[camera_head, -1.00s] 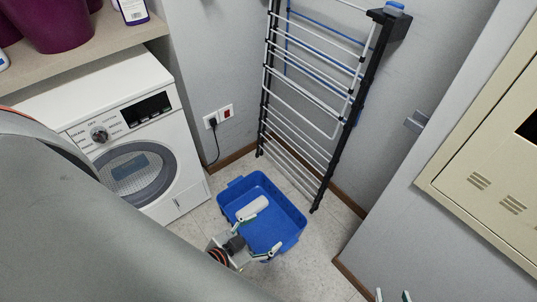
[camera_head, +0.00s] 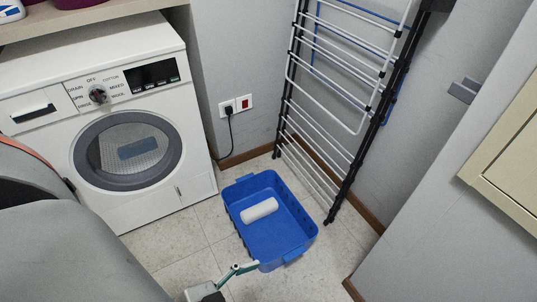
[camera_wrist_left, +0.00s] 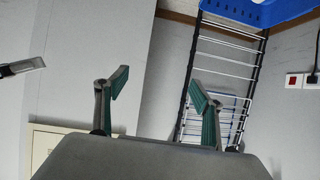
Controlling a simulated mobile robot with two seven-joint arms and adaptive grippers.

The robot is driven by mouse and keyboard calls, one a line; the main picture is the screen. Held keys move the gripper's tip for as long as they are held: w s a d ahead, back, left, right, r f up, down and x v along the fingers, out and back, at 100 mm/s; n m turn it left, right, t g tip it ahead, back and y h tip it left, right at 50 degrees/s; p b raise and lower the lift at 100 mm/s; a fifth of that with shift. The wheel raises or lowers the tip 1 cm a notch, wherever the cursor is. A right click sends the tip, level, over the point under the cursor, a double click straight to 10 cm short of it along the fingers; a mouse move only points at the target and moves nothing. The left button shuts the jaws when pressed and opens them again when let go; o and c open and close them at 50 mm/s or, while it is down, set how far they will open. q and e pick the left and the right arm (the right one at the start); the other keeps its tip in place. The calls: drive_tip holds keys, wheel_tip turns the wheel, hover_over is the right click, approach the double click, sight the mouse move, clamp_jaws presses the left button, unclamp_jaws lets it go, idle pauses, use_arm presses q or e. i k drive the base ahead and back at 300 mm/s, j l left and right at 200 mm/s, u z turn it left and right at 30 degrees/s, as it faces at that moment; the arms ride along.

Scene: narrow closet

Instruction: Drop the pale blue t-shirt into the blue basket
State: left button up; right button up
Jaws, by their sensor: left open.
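The blue basket (camera_head: 300,222) sits on the floor in the head view, between the washing machine and the drying rack. Inside it lies a pale, whitish roll (camera_head: 259,210), which looks like the rolled t-shirt; its blue tint is hard to make out. My left gripper (camera_head: 238,270) is at the basket's near edge, outside the roll's reach. In the left wrist view its jaws (camera_wrist_left: 158,90) are open with nothing between them.
A white washing machine (camera_head: 105,120) stands to the left. A folded drying rack (camera_head: 335,120) leans on the back wall, close behind the basket. Floor is bare in front of the basket.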

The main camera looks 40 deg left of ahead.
sight(273, 230)
drive_tip(key=u, duration=3.05)
drive_tip(key=i+l+u, duration=0.5)
drive_tip(key=i+l, duration=0.1)
drive_tip(key=l, duration=0.2)
drive_tip(key=i+l, duration=0.1)
drive_tip(key=l, duration=0.15)
drive_tip(key=i+l, duration=0.1)
drive_tip(key=l, duration=0.2)
